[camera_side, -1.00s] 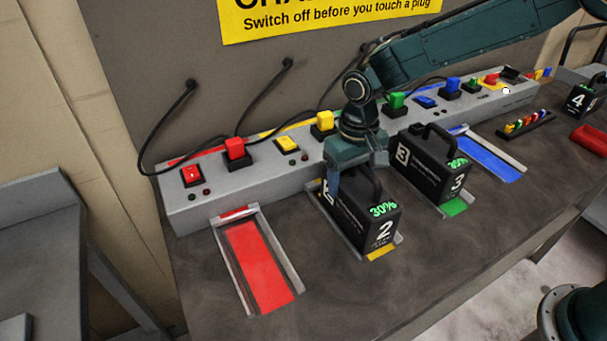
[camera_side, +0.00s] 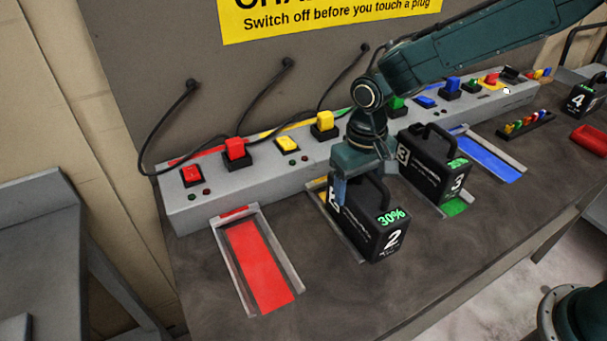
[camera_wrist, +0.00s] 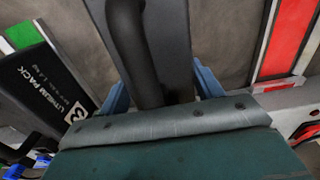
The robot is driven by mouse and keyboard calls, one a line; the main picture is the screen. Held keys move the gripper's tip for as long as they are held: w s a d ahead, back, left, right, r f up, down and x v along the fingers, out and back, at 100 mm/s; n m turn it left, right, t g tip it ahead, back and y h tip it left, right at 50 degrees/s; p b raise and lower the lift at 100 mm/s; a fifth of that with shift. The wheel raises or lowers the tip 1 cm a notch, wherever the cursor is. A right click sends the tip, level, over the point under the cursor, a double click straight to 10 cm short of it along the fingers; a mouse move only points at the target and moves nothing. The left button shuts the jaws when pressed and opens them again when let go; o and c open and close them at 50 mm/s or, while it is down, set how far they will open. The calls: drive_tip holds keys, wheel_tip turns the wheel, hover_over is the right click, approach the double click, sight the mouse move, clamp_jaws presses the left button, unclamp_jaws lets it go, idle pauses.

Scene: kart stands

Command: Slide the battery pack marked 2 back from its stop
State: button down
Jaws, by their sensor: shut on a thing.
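The battery pack marked 2 (camera_side: 378,228) is a black case with a top handle and a green 30% display. It stands upright in its yellow-marked bay (camera_side: 322,200), with its front end at or past the bay's open front. My gripper (camera_side: 358,190) is shut on its handle from above. In the wrist view the handle (camera_wrist: 135,50) runs between the blue fingers (camera_wrist: 160,95) of the gripper. The pack's rear end is partly hidden by the gripper in the side view.
Pack 3 (camera_side: 436,170) stands close on the right in the green bay. The red bay (camera_side: 260,265) on the left is empty. The grey charging strip (camera_side: 210,208) with plugs and switches runs behind. Bench space in front is clear.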

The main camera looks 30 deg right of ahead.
drive_tip(key=shift+c, duration=1)
unclamp_jaws()
drive_tip(key=shift+r, duration=0.15)
wheel_tip(320, 180, up, 14)
drive_tip(key=shift+f, duration=0.25)
